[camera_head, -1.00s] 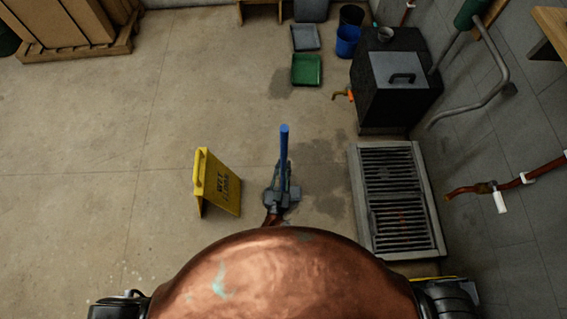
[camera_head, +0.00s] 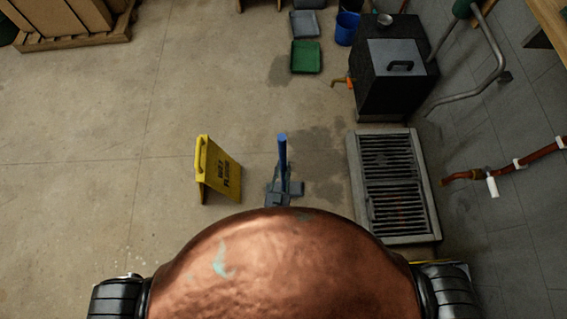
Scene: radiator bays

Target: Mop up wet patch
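A mop's blue handle (camera_head: 282,152) stands nearly upright in front of me, its top toward the camera. Grey parts surround its lower end; my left gripper (camera_head: 284,190) seems to be among them, but I cannot separate it from the mop head or see its fingers. The arm behind it is hidden by my copper-coloured body. The dark wet patch (camera_head: 322,160) spreads on the concrete between the mop and the floor grate, with irregular edges. My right gripper is not in view.
A yellow wet-floor sign (camera_head: 218,168) stands left of the mop. A metal floor grate (camera_head: 393,185) lies right. Beyond are a black box-shaped unit (camera_head: 396,82), a green tray (camera_head: 305,57) and a blue bucket (camera_head: 347,28). The left floor is clear.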

